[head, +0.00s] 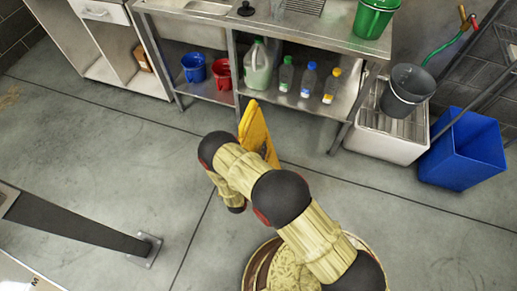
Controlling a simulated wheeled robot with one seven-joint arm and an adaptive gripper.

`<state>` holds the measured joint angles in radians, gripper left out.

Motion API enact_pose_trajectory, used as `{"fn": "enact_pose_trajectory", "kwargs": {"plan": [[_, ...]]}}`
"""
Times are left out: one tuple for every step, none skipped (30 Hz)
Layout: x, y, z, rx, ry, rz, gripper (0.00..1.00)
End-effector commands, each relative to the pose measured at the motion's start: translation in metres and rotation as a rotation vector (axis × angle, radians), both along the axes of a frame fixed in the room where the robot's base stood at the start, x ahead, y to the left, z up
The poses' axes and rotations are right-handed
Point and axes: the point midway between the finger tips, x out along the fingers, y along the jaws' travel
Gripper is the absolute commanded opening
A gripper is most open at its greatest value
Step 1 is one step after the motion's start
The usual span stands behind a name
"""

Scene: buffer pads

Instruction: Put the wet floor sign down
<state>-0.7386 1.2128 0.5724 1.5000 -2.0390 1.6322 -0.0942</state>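The yellow wet floor sign (255,131) shows near the middle of the head view, in front of the steel shelving and just beyond my arm. It looks tilted and narrow, with its upper part showing. Its lower part is hidden behind my arm, so I cannot tell whether it touches the floor. My arm reaches forward from the bottom and bends close to the sign. My gripper's fingers are hidden behind the arm links, so I cannot tell whether they hold the sign.
Steel shelving (205,91) at the back carries a jug (258,68), several bottles, and blue and red buckets. A blue bin (466,150) and a mop bucket (408,90) stand at right. A dark table leg (75,224) is at left. Concrete floor (110,150) is clear at left.

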Motion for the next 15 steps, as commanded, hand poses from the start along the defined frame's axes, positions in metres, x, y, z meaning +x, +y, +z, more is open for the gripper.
{"fn": "enact_pose_trajectory", "kwargs": {"plan": [[0.0, 0.0, 0.001, 0.001, -0.001, -0.001, 0.29], [0.0, 0.0, 0.001, 0.001, -0.001, -0.001, 0.3], [0.0, 0.0, 0.001, 0.001, -0.003, -0.001, 0.3], [0.0, 0.0, 0.001, 0.001, -0.003, -0.001, 0.3], [0.001, 0.0, 0.001, 0.001, -0.003, -0.001, 0.3], [0.001, 0.001, 0.001, 0.001, -0.004, 0.0, 0.3], [0.001, 0.001, 0.001, 0.001, -0.004, 0.0, 0.3], [0.001, 0.001, 0.002, 0.002, -0.004, 0.0, 0.3], [0.001, 0.001, 0.002, 0.002, -0.004, 0.0, 0.3], [0.001, 0.001, 0.002, 0.002, -0.004, 0.001, 0.3], [0.0, 0.001, 0.002, 0.002, -0.004, 0.001, 0.3], [-0.001, 0.002, 0.002, 0.002, -0.004, 0.001, 0.3], [-0.003, 0.003, 0.002, 0.002, -0.004, 0.001, 0.3], [-0.005, 0.004, 0.002, 0.002, -0.004, 0.001, 0.3], [-0.009, 0.006, 0.002, 0.001, -0.003, 0.003, 0.3]]}}
